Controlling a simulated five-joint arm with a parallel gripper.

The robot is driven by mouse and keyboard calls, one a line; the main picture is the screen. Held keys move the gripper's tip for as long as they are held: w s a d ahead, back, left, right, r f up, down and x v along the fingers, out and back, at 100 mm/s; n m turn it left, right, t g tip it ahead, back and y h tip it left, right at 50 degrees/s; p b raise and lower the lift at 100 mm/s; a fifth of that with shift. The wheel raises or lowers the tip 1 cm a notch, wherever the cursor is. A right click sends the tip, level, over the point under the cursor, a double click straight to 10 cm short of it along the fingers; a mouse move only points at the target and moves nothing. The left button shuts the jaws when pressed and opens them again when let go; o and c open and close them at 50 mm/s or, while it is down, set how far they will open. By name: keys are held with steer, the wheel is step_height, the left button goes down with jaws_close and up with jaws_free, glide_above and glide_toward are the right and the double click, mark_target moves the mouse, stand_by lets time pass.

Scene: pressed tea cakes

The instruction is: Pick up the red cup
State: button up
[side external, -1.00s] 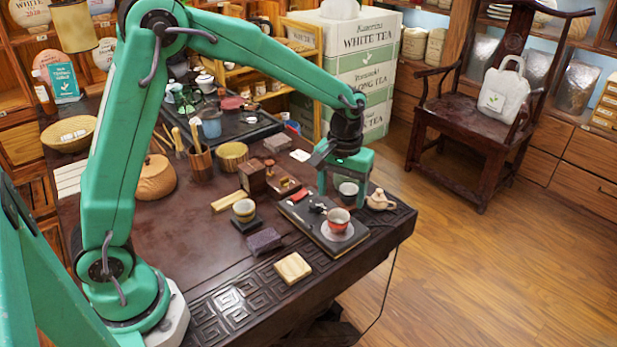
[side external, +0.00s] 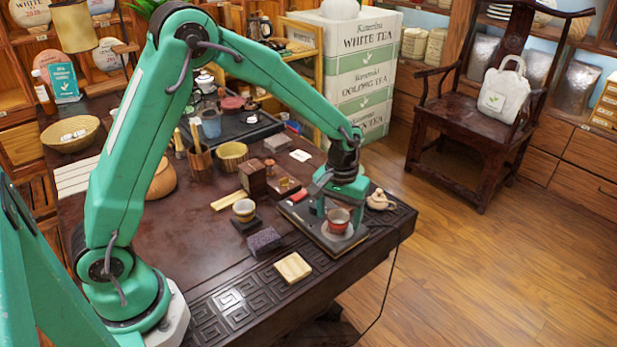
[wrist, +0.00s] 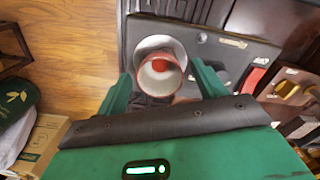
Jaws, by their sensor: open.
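The red cup (side external: 338,220) stands upright on a pale round saucer on the dark tray (side external: 300,222) near the table's right end. My gripper (side external: 341,208) is low over the tray, open, with its fingers close around or just behind the cup. In the wrist view, a round pale rim with red inside it (wrist: 160,66) lies between and just beyond my gripper's two green fingers (wrist: 163,88). I cannot tell whether either finger touches the cup.
The table's front edge is near.

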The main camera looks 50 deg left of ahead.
steer(key=shift+f, duration=0.45)
steer(key=c, duration=1.1)
